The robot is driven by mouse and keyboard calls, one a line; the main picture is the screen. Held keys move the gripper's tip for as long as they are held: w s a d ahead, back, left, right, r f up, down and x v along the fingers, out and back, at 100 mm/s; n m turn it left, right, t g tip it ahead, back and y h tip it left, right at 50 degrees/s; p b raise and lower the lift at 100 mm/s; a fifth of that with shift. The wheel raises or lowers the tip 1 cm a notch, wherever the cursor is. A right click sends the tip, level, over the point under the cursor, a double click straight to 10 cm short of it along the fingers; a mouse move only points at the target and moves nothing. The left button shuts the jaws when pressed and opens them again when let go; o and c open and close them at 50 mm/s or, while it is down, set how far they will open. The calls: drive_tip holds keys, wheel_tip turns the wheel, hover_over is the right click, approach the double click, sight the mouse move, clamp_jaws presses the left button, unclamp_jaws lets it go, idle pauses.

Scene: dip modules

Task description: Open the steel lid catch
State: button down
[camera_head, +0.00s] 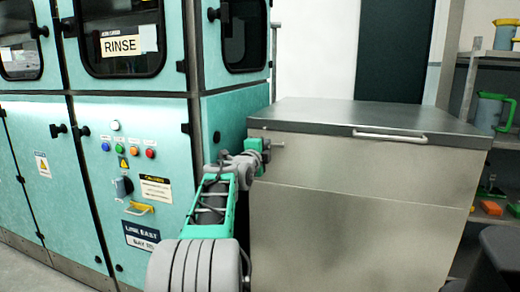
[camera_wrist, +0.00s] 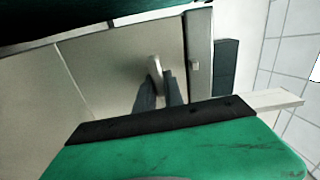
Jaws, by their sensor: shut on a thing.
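The steel chest (camera_head: 350,220) stands right of the teal machine, and its flat lid (camera_head: 370,118) lies down on it. In the wrist view, the pale steel lid catch (camera_wrist: 154,66) stands out from the chest's face, near the lid's edge (camera_wrist: 198,50). My gripper (camera_wrist: 158,90) has its two dark fingers shut around the near end of the catch. In the head view, my gripper (camera_head: 266,150) is at the chest's upper left front corner, just below the lid, and the catch is hidden there.
A bar handle (camera_head: 390,136) sits on the lid's front edge. The teal machine (camera_head: 150,180) with buttons and a RINSE sign stands close left of my arm. Shelves (camera_head: 492,140) with jugs are at the right. A dark object (camera_head: 500,258) is at the lower right.

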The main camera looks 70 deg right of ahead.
drive_tip(key=c, duration=1.4)
unclamp_jaws()
drive_tip(key=shift+c, duration=0.2)
drive_tip(key=a+p, duration=0.1)
drive_tip(key=a, duration=0.6)
drive_tip(key=shift+a, duration=0.4)
